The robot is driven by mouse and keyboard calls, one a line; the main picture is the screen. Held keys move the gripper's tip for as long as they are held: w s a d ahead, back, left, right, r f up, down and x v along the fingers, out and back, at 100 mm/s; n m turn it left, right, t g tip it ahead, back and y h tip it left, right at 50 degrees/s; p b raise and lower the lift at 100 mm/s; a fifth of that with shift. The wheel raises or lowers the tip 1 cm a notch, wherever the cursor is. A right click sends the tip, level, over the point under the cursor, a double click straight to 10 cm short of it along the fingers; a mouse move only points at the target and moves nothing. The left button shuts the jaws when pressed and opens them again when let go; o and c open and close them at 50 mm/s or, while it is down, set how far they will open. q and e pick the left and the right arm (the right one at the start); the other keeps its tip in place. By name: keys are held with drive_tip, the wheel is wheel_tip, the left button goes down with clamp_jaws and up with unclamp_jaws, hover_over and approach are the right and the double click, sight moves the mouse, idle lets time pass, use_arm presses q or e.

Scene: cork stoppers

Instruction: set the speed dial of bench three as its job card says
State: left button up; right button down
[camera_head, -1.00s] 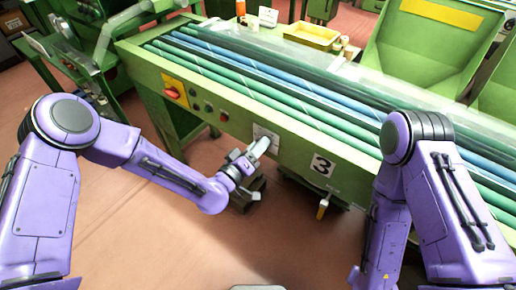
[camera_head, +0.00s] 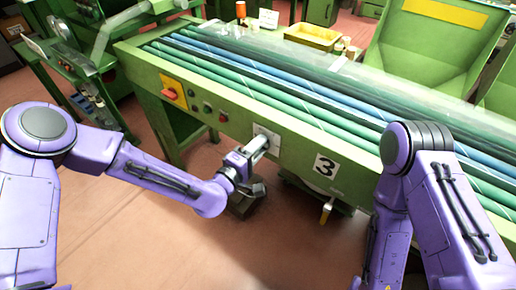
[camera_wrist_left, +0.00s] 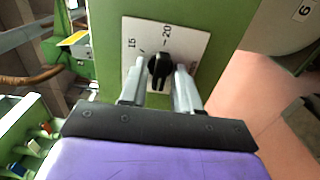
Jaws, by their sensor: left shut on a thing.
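The speed dial (camera_wrist_left: 158,70) is a black knob with a light mark on a white scale plate (camera_wrist_left: 190,40); the numbers 15 and 20 show around it. The plate also shows on bench three's green front in the head view (camera_head: 272,139), partly hidden by my gripper. My left gripper (camera_wrist_left: 160,75) is shut on the dial, one finger on each side of it. It also shows in the head view (camera_head: 260,142). My right gripper is out of view.
A red-orange switch on a yellow plate (camera_head: 173,91) and several small buttons sit left of the dial. A yellow tray (camera_head: 313,37) stands at the bench's back. Open floor lies before the bench.

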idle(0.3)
use_arm(q)
drive_tip(key=o, duration=0.7)
drive_tip(key=shift+o, duration=0.2)
drive_tip(key=b+v, duration=0.1)
drive_tip(key=v, duration=0.9)
drive_tip(key=shift+s+a, duration=0.2)
drive_tip(key=shift+s, duration=0.05)
